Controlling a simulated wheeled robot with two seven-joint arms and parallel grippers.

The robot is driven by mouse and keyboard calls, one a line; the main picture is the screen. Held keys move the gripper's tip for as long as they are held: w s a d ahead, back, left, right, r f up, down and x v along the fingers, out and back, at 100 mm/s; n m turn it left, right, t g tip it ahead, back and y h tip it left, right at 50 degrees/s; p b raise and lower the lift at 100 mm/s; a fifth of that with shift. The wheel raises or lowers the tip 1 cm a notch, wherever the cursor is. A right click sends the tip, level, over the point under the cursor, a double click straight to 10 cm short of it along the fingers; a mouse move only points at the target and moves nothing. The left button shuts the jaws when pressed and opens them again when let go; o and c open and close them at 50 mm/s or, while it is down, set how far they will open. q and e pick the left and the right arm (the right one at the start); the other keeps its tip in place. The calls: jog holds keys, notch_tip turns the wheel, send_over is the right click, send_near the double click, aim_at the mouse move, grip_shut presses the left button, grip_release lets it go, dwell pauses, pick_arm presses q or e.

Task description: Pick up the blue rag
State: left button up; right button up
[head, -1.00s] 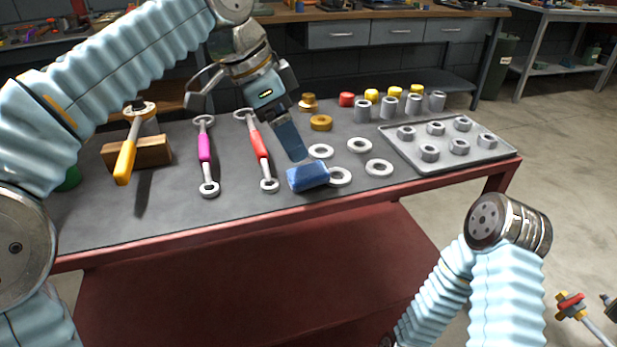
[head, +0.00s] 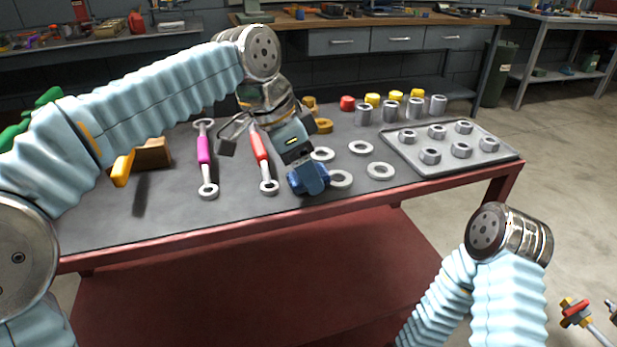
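The blue rag (head: 296,183) lies on the grey top of the workbench near its front edge, just left of a metal ring. My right gripper is out of view; only a part of my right arm shows at lower right.
Metal rings (head: 380,171) lie right of the rag. A red-handled wrench (head: 259,150) and a purple-handled wrench (head: 203,150) lie to its left. A grey tray (head: 492,158) with several nuts is at right.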

pick_arm(q)
jog(key=c, duration=0.7)
jog(key=shift+r, duration=0.2)
jog(key=shift+c, duration=0.2)
notch_tip(320, 180, up, 2)
jog(key=shift+r+p, duration=0.25)
jog(key=shift+p, duration=0.2)
jog(key=s+d+r, duration=0.3)
jog(key=s+r, duration=0.7)
jog(key=s, duration=0.3)
jog(key=shift+s, duration=0.35)
